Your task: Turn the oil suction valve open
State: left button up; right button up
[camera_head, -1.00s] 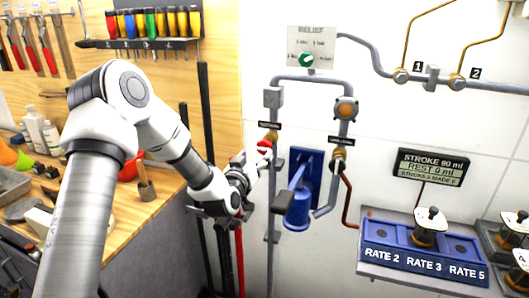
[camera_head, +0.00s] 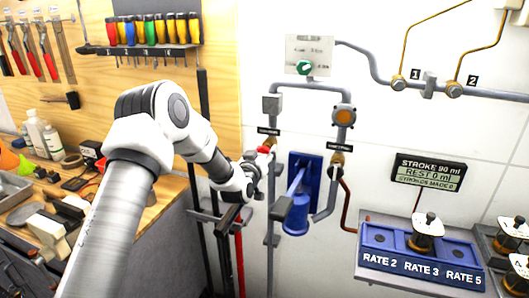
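A small red valve handle (camera_head: 264,149) sits on the left grey pipe, just under a small dark label (camera_head: 269,131) whose text is too small to read. The gripper partly covers the valve below it. My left gripper (camera_head: 259,164) is at the left pipe, right beside and below the red handle. I cannot tell whether its fingers touch the handle or how far they are apart. A second valve (camera_head: 337,163) with a brass fitting is on the right pipe under another dark label. My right gripper is not in view.
A blue pump (camera_head: 297,213) with a lever and dark grip (camera_head: 283,208) stands close right of the gripper. A blue tray (camera_head: 378,237) with rate markings is at lower right. A cluttered workbench (camera_head: 155,207) is at left. A green knob (camera_head: 304,67) is above.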

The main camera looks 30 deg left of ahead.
pick_arm(q)
jog(key=shift+f+n+b, duration=0.15)
jog(key=shift+n+b, duration=0.75)
jog(key=shift+b, duration=0.35)
jog(key=n+b, duration=1.2)
jog(key=b, duration=0.1)
jog(key=shift+n+b, duration=1.7)
jog(key=shift+n, duration=0.4)
jog(key=o, duration=1.2)
